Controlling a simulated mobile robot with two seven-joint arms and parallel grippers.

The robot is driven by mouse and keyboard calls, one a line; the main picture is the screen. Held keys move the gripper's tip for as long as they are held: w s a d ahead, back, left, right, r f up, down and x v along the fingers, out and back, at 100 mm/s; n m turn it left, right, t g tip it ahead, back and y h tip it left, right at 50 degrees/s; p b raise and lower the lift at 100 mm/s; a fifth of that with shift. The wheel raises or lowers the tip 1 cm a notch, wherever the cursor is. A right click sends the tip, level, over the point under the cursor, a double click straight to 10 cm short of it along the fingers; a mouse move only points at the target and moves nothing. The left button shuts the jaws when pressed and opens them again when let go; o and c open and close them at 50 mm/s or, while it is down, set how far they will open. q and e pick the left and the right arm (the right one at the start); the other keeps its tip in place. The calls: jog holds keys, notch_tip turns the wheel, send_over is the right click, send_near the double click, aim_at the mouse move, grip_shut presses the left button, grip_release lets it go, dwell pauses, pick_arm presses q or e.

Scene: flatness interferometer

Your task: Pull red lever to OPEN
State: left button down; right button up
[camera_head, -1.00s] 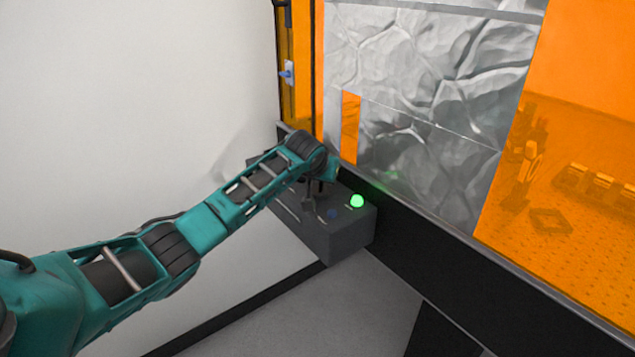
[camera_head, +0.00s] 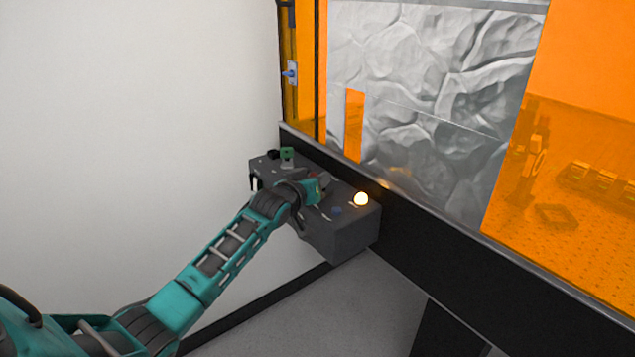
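The dark grey control box (camera_head: 345,238) stands against the wall below the orange window. A small patch of red (camera_head: 312,174), perhaps part of the red lever, shows on its top beside my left gripper (camera_head: 322,183). My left wrist and gripper are over the middle of the box and hide most of the lever. The fingers are too small and covered to show whether they are open, shut or touching the lever. My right gripper is not in view.
A green part (camera_head: 287,153) and a black knob (camera_head: 272,154) sit at the box's far left end. A blue button (camera_head: 336,210) is near the lamp. A black ledge (camera_head: 430,250) runs along the window's bottom. A white wall (camera_head: 130,100) is on the left.

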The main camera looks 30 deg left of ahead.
pick_arm(q)
jog(key=shift+f, duration=0.1)
dwell(0.4)
jog(key=c, duration=1)
grip_release()
jog(key=shift+s, duration=0.1)
jog(key=p+v, duration=0.1)
jog(key=v, duration=1.1)
jog(key=shift+s+p, duration=0.3)
jog(key=shift+s, duration=0.1)
